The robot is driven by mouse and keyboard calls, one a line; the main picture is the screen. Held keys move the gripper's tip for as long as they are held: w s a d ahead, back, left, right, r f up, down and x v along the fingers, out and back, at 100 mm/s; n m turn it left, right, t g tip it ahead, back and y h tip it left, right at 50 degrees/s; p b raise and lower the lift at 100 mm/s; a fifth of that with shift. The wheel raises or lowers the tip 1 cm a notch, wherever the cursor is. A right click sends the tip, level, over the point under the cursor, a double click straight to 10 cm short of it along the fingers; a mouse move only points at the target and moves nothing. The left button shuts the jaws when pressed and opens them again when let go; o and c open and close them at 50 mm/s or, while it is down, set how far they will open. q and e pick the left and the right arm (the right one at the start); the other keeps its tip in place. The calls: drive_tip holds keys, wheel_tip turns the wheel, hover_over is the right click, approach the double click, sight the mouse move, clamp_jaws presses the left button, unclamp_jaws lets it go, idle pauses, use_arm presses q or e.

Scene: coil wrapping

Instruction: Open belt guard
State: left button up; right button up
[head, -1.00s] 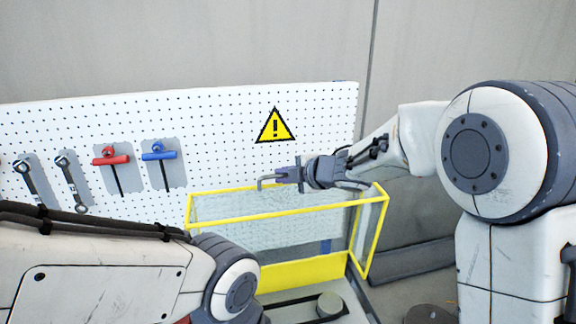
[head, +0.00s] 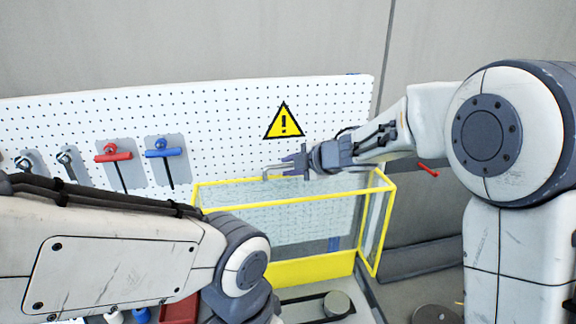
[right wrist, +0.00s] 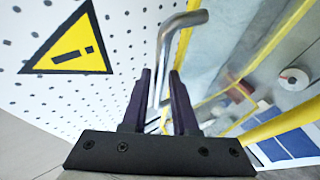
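The belt guard (head: 300,270) is a yellow-framed box with clear mesh panels, standing in front of the pegboard with its frame closed. A bent grey metal handle (head: 275,168) rises at its top edge. My right gripper (head: 295,163) is at this handle. In the right wrist view, the silver handle (right wrist: 160,60) passes between the two dark fingers of the right gripper (right wrist: 160,78); the fingers stand apart with a narrow gap around the bar. My left gripper is out of view; only part of the left arm shows.
A white pegboard (head: 230,120) with a yellow warning sign (head: 284,121) stands behind the guard. A red T-handle tool (head: 113,153), a blue one (head: 163,148) and wrenches hang at its left. A round grey knob (head: 337,303) lies below the guard. My left arm covers the lower left.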

drive_tip(key=v, duration=1)
drive_tip(key=shift+s+d+r, duration=0.1)
drive_tip(key=shift+s+r, duration=0.05)
drive_tip(key=shift+s, duration=0.05)
